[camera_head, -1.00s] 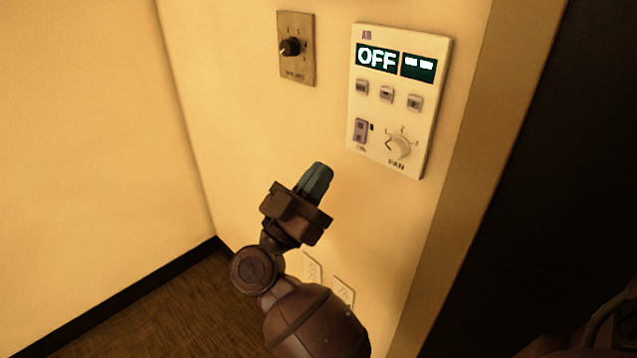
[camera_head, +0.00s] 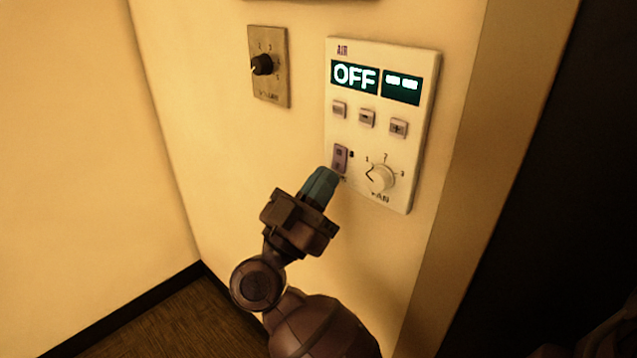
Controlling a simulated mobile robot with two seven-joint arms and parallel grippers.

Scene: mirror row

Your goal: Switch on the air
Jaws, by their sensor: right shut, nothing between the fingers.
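The white air panel (camera_head: 415,150) is on the wall, marked AIR at its top. Its left display (camera_head: 354,77) reads OFF, and the smaller right display (camera_head: 402,88) shows dashes. A small purple-grey rocker switch (camera_head: 340,157) is at the panel's lower left, with a small dark mark beside it. My right gripper (camera_head: 321,185) is shut and empty, its teal fingertips at the switch's lower left. They cover part of the label under the switch; I cannot tell whether they touch it. My left gripper is not in view.
A white FAN knob (camera_head: 380,178) is right of the switch. A metal plate with a black knob (camera_head: 263,65) is left of the panel. A dark opening (camera_head: 550,180) lies beyond the wall's edge.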

